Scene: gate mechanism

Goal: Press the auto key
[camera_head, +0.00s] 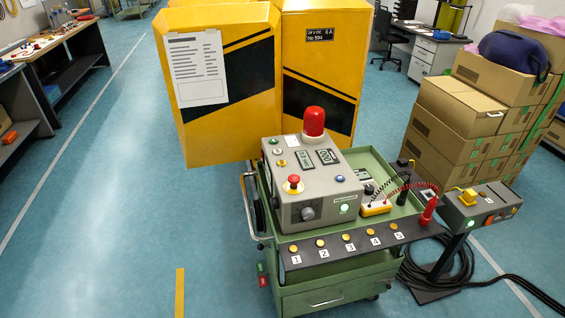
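A grey control box (318,182) sits on a green cart. Its top has a red mushroom button (294,182) on a yellow base, a blue button (340,179), a yellow button (283,163) and two dark label plates or displays. Its front has a black knob (308,213) and a lit green button (344,208). The small lettering is too small to read, so I cannot tell which control is the auto key. Neither of my grippers is in view.
A red beacon (314,121) stands on the box. The cart's front ledge (328,251) carries several numbered yellow buttons. A grey pedestal box (480,206) with coiled black cable stands at right. Yellow cabinets (228,85) are behind; cartons (450,135) fill the right. Floor at left is clear.

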